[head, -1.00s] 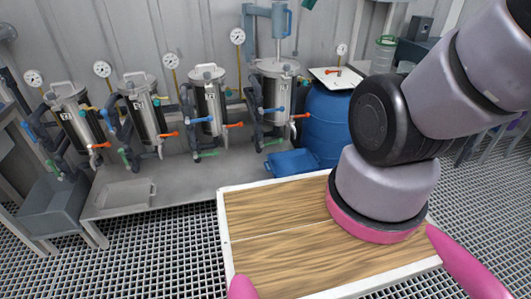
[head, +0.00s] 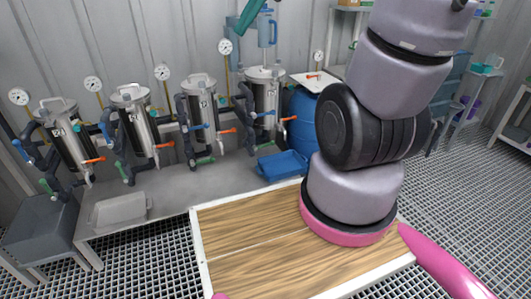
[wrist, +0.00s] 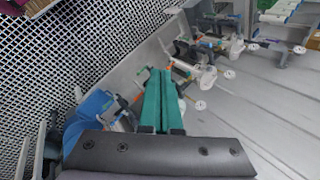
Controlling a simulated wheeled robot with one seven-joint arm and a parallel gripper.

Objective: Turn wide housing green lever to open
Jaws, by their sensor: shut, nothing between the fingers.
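Several metal filter housings stand in a row on a grey bench in the head view. The rightmost housing (head: 264,92) looks the widest, with a blue handle on its pipework and an orange lever (head: 289,119) on its right. Its green lever is too small to make out clearly low on its left pipework.
A blue barrel (head: 301,112) stands right of the rightmost housing, with a blue tray (head: 281,164) in front. A grey tray (head: 119,208) lies on the bench (head: 165,190). Pressure gauges (head: 225,46) rise behind the housings. Shelves (head: 480,75) stand at the far right.

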